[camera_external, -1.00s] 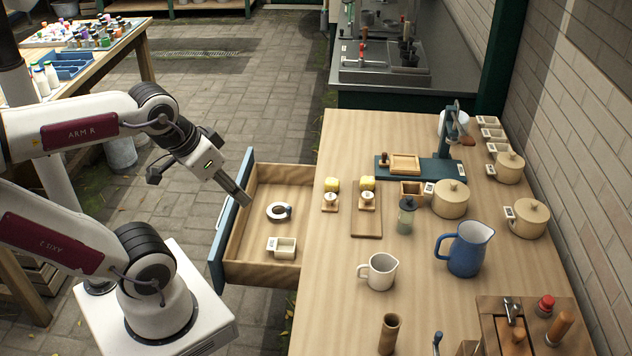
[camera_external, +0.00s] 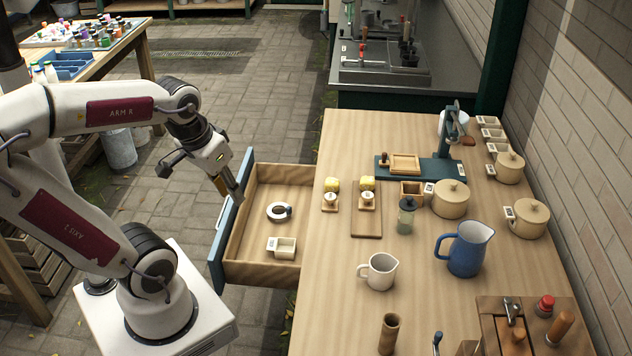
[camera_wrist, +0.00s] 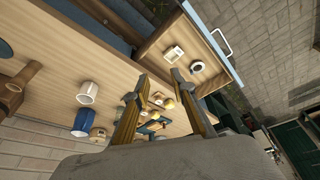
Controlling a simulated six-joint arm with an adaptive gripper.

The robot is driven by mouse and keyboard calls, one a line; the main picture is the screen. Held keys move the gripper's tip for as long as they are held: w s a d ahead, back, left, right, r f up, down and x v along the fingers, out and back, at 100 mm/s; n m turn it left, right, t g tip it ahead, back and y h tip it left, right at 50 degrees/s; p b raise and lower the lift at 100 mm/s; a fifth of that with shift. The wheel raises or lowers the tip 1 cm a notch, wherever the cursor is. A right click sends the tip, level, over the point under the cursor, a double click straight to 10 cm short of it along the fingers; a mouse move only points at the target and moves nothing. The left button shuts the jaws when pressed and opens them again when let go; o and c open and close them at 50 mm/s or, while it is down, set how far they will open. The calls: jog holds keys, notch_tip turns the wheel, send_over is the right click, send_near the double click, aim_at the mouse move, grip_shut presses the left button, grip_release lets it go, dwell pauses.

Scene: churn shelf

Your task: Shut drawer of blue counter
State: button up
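The drawer (camera_external: 262,182) of the wooden counter is pulled out to the left, with a blue front (camera_external: 217,250) and a pale handle on its outer face. It holds a white ring-shaped item (camera_external: 278,211) and a small cream square dish (camera_external: 284,247). In the wrist view the drawer (camera_wrist: 158,57) is at the upper right, with its handle (camera_wrist: 222,43) showing. My gripper (camera_external: 236,194) points down at the top of the drawer front; I cannot tell if it touches. In the wrist view my gripper (camera_wrist: 160,80) has its two fingers apart with nothing held between them.
The wooden countertop (camera_external: 335,265) bears a white mug (camera_external: 380,272), a blue jug (camera_external: 467,250), lidded pots (camera_external: 451,200) and small butter dishes (camera_external: 331,200). A brick wall is on the right.

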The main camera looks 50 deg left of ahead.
jog(key=w+a+f+n+g+h, duration=0.1)
jog(key=w+a+f+n, duration=0.2)
jog(key=a+f, duration=0.8)
jog(key=w+a+f+n+g+h, duration=0.1)
jog(key=w+a+f+n, duration=0.2)
jog(key=a+f, duration=0.9)
jog(key=w+a, duration=0.3)
jog(key=a, duration=0.5)
jog(key=shift+w+a+f+n, duration=0.25)
jog(key=shift+w+a+n, duration=0.05)
jog(key=shift+w+a, duration=0.1)
jog(key=shift+w+d+f, duration=0.15)
jog(key=shift+d+f, duration=0.05)
jog(key=shift+f, duration=1.1)
jog(key=shift+w+d+f, duration=0.15)
jog(key=shift+w+f, duration=0.05)
jog(key=shift+f, duration=1.05)
jog(key=shift+w+d+f, duration=0.15)
jog(key=shift+d+f, duration=0.05)
jog(key=shift+f, duration=1.1)
grip_shut()
